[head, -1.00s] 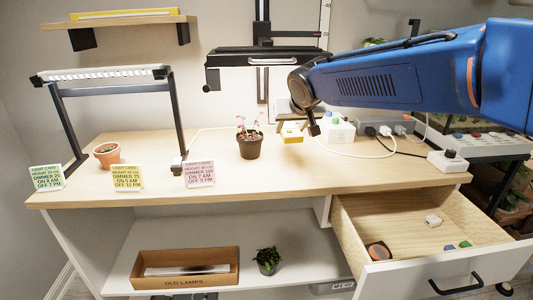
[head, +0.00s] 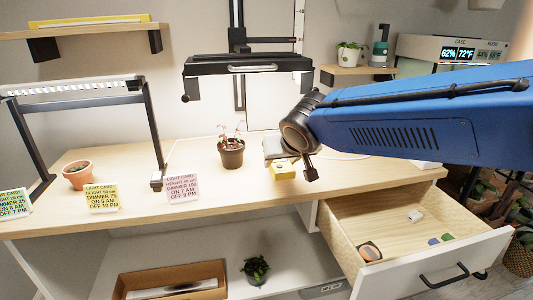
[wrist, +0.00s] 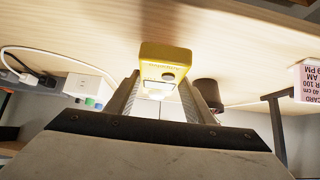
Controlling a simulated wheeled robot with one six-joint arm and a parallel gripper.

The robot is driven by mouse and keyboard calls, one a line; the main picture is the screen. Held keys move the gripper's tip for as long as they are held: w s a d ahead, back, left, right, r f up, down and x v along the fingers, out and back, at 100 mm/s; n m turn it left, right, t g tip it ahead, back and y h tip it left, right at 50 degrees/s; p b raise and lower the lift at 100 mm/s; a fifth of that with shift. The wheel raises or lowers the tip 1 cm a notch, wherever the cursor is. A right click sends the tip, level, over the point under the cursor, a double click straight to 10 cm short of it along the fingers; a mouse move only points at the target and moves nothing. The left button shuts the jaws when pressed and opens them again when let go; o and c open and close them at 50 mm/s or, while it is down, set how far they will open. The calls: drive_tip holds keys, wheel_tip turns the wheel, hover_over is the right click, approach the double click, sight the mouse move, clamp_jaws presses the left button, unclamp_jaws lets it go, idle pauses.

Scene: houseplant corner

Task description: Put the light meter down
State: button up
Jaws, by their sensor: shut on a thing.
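The yellow light meter (head: 284,172) is held in my gripper over the wooden tabletop (head: 215,193), to the right of a dark pot with a pinkish plant (head: 232,155). In the wrist view the meter (wrist: 166,53) sits between the two fingers of my gripper (wrist: 163,92), with its yellow end sticking out past them. My gripper is shut on it. I cannot tell whether the meter touches the tabletop.
Light cards (head: 182,186) stand along the front edge, left of the meter. A lamp frame (head: 155,130) and terracotta pot (head: 77,174) are further left. A lamp bar (head: 250,66) hangs above. The drawer (head: 420,230) is open at the front right. Tabletop before the meter is clear.

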drive_tip(key=w+a, duration=0.1)
drive_tip(key=w, duration=0.3)
drive_tip(key=w+a, duration=0.1)
drive_tip(key=w, duration=0.3)
drive_tip(key=w+a, duration=0.1)
drive_tip(key=w, duration=0.3)
drive_tip(key=shift+a, duration=0.2)
drive_tip(key=shift+w+f, duration=0.15)
drive_tip(key=shift+w, duration=0.05)
drive_tip(key=shift+f, duration=1.55)
drive_tip(key=shift+f, duration=0.1)
drive_tip(key=o, duration=1.3)
drive_tip(key=shift+c, duration=0.2)
drive_tip(key=shift+s+r, duration=0.25)
drive_tip(key=shift+r, duration=0.1)
drive_tip(key=v, duration=1.1)
drive_tip(key=shift+s+r, duration=0.1)
drive_tip(key=shift+s, duration=0.1)
